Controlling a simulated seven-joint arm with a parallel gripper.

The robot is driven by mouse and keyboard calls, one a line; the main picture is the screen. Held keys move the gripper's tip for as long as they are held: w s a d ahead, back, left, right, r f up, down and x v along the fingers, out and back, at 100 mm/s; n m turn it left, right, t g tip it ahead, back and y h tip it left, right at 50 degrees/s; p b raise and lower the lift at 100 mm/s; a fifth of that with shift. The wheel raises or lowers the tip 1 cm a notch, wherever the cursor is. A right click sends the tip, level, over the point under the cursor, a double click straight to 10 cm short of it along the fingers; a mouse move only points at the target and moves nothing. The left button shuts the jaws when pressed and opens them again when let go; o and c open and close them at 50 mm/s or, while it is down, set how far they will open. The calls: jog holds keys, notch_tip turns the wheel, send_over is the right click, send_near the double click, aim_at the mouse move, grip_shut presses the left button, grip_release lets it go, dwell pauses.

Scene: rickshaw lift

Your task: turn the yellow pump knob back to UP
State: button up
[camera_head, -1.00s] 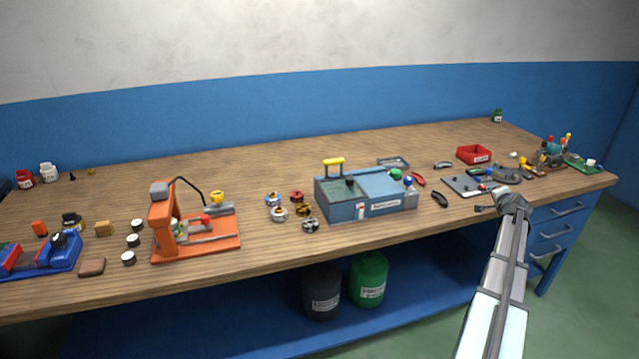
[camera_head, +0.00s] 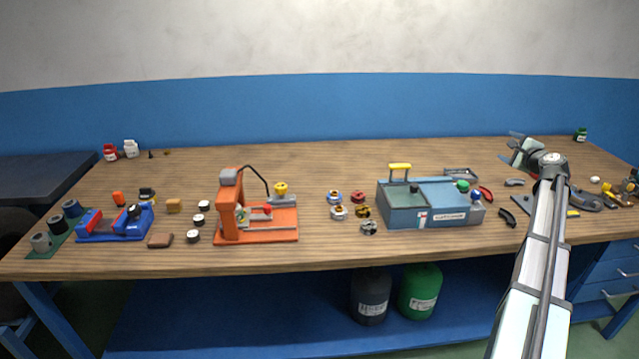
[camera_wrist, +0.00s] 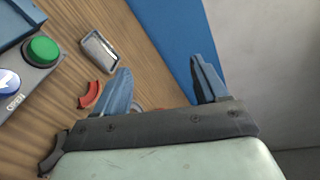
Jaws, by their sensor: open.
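The yellow pump knob (camera_head: 281,188) sits on a grey block at the back right of the orange press (camera_head: 257,237), left of the middle of the bench in the head view. Its turned position is too small to read. My gripper (camera_head: 517,147) is far to the right of it, raised above the right part of the bench. In the wrist view my gripper (camera_wrist: 163,72) is open, with nothing between its two fingers. The knob and press are outside the wrist view.
A blue-grey box station (camera_head: 430,203) with a yellow handle (camera_head: 400,167) and a green button (camera_wrist: 41,49) stands between press and gripper. Several small round parts (camera_head: 358,197) lie beside it. White-topped discs (camera_head: 193,236) lie left of the press. The bench front is largely clear.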

jog(key=w+a+f+n+g+y, duration=0.1)
jog(key=w+a+n+g+y, duration=0.1)
jog(key=w+a, duration=0.5)
jog(key=w+a+f+n+g+y, duration=0.1)
jog(key=w+a+y, duration=0.15)
jog(key=a, duration=0.75)
jog(key=n+g+h, duration=0.3)
jog(key=n+g, duration=0.1)
jog(key=g, duration=0.9)
send_near(280, 186)
notch_tip(280, 186, down, 9)
jog(key=shift+a+f, duration=0.1)
jog(key=shift+a, duration=0.1)
jog(key=shift+c, duration=0.5)
jog(key=c, duration=1)
jog(key=shift+o, duration=0.2)
